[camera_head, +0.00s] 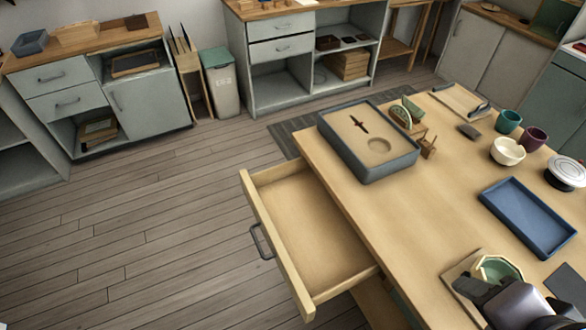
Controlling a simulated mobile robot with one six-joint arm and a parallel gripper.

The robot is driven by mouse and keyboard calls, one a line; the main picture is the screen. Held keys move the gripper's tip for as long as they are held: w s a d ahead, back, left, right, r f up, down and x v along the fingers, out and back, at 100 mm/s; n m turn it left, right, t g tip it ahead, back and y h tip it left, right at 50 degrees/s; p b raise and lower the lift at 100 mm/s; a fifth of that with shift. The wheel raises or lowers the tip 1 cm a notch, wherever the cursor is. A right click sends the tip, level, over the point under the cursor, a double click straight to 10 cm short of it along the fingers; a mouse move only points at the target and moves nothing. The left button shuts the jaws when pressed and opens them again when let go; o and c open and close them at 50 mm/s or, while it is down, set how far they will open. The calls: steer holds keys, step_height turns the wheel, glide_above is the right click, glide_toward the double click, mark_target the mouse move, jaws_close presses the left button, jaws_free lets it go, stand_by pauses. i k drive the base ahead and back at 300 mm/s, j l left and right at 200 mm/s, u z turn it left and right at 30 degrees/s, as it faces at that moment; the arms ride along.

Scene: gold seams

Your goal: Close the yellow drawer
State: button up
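The pale yellow wooden drawer (277,248) is pulled far out of the left side of the wooden table (400,215). Its inside looks empty. A dark handle (261,242) is on its outer front, facing left over the floor. My gripper (480,290) shows in the lower right corner, dark and grey, above the near part of the table and well to the right of the drawer. It is apart from the drawer and its handle. Its fingers are partly cut off and unclear, so I cannot tell whether they are open.
A grey sand-filled tray (374,166) stands on the table's far left corner. The plank floor (150,250) left of the drawer is clear. Grey cabinets (145,97) line the back.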

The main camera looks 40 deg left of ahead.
mark_target(319, 254)
steer(key=u, duration=1.9)
steer(key=i+j+z, duration=0.25)
steer(key=j, duration=0.3)
steer(key=i+j+z, duration=0.15)
steer(key=j, duration=0.15)
